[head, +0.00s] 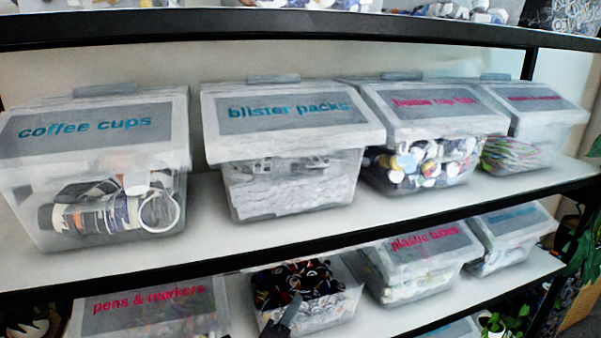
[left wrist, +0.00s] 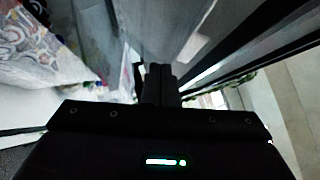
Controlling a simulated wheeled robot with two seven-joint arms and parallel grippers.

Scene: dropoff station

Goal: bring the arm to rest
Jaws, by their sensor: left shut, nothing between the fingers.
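My left gripper (head: 287,314) shows small and dark at the bottom of the head view, in front of an open clear bin (head: 322,312) with dark, mixed small items in it. In the left wrist view its fingers (left wrist: 160,84) are together, with nothing between them. I cannot tell from these views whether it touches the bin. My right gripper is not in view.
The upper shelf (head: 205,230) holds lidded bins: coffee cups (head: 85,128), blister packs (head: 290,110) and others to the right. The lower shelf holds pens & markers (head: 150,305) and plastic tubes-like labelled bins (head: 425,243). Plants (head: 585,235) stand at the right.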

